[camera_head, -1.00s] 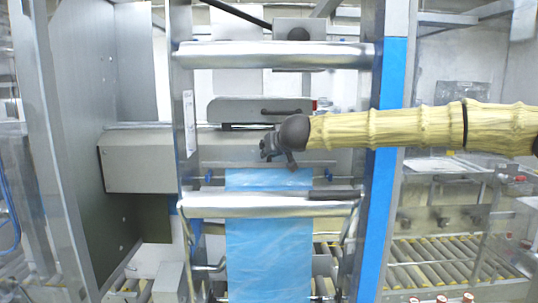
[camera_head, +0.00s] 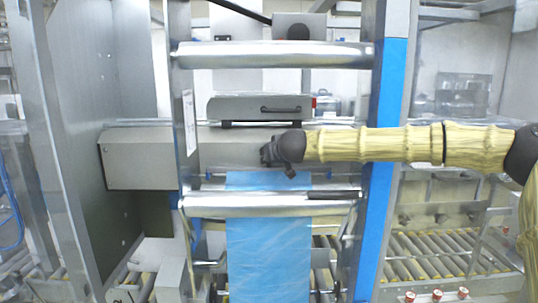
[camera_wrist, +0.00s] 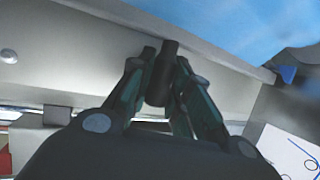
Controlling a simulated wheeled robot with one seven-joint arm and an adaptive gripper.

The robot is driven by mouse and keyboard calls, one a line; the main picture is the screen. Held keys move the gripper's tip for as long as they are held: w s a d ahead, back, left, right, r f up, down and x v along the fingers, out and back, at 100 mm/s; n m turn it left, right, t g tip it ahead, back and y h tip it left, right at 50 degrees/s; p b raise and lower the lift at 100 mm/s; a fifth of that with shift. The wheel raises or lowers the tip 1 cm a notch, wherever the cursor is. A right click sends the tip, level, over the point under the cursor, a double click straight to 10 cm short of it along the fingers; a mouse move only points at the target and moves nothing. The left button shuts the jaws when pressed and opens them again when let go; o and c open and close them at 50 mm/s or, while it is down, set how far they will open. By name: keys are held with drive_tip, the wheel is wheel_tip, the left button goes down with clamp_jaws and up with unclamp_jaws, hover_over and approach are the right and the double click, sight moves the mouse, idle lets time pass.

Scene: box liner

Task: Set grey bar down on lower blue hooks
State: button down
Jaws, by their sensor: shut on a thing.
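My gripper (camera_head: 282,165) is in front of the machine, just above the top of the blue film (camera_head: 268,240). In the wrist view its fingers (camera_wrist: 160,85) are shut on a short dark peg. A long grey bar (camera_wrist: 225,58) runs behind the peg, beside the blue film. A blue hook (camera_wrist: 285,73) shows close to the bar's right end; I cannot tell whether they touch. In the head view small blue hooks stand at the left (camera_head: 208,176) and right (camera_head: 328,173), above the lower roller. The bar is hard to make out there, partly behind my gripper.
A shiny lower roller (camera_head: 250,204) crosses just below my gripper, with an upper roller (camera_head: 270,55) well above. A blue upright post (camera_head: 381,170) stands at the right, behind my arm. A grey box housing (camera_head: 135,162) is at the left.

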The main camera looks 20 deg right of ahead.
drive_tip(key=shift+f, duration=0.15)
drive_tip(key=c, duration=1.3)
unclamp_jaws()
drive_tip(key=shift+a, duration=0.1)
drive_tip(key=shift+s+r, duration=0.35)
drive_tip(key=shift+s, duration=0.05)
drive_tip(key=shift+b+v, duration=1.75)
drive_tip(key=shift+v, duration=3.8)
